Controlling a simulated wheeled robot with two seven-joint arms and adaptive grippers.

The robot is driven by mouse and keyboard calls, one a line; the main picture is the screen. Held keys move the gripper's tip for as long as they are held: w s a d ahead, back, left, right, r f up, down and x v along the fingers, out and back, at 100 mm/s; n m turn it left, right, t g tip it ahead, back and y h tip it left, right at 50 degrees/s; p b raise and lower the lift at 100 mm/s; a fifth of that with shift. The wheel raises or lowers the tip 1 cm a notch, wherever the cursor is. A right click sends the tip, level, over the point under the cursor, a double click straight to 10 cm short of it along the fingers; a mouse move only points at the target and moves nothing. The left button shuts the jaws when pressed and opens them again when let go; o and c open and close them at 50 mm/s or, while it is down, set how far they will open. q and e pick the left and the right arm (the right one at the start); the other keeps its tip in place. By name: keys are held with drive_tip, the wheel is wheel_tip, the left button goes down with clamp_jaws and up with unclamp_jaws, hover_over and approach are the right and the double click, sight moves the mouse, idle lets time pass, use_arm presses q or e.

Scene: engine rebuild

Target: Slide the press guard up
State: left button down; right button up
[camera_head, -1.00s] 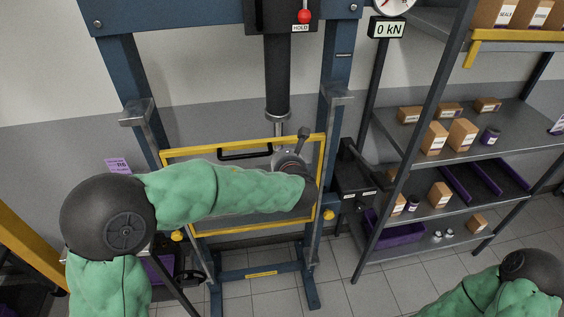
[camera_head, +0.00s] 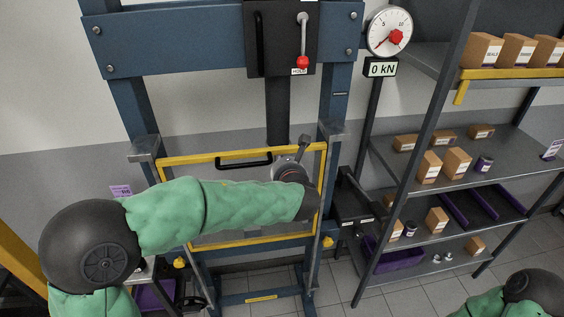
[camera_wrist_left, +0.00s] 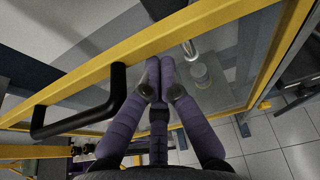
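The press guard is a clear panel in a yellow frame (camera_head: 240,156), standing between the blue press uprights. It has a black bar handle (camera_head: 243,160) under its top bar. The handle also shows at left in the left wrist view (camera_wrist_left: 76,118). My left arm crosses in front of the guard, its wrist at the guard's right half. Contact with the bar is unclear. My right gripper is out of view.
The press ram (camera_head: 278,105) hangs above the guard. A lever with a red knob (camera_head: 302,62) sits on the black box above. The display (camera_head: 381,68) reads 0 kN. Shelving with boxes (camera_head: 457,163) stands at right. Part of my right arm shows at lower right.

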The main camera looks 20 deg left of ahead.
use_arm(q)
drive_tip(key=shift+r, duration=0.1)
drive_tip(key=shift+v, duration=5.95)
wheel_tip(320, 180, down, 19)
drive_tip(key=s+d+n+g+h+b, duration=0.1)
drive_tip(key=d+n+g+h+b, duration=0.1)
drive_tip(key=g+h+b, duration=0.15)
drive_tip(key=s+d+f+n+g+h+b, duration=0.2)
drive_tip(key=s+f+n+b, duration=0.2)
drive_tip(key=f+n, duration=0.6)
drive_tip(key=s+d+f+n+g+h+b, duration=0.2)
drive_tip(key=s+f+n, duration=0.6)
drive_tip(key=f, duration=1.5)
drive_tip(key=s+d+f+n+g+h+b, duration=0.2)
drive_tip(key=s+f+n+g+h+b, duration=0.2)
drive_tip(key=f+n, duration=0.8)
wheel_tip(320, 180, down, 5)
drive_tip(key=s+b, duration=0.2)
drive_tip(key=shift+s+r, duration=0.15)
drive_tip(key=shift+s, duration=0.15)
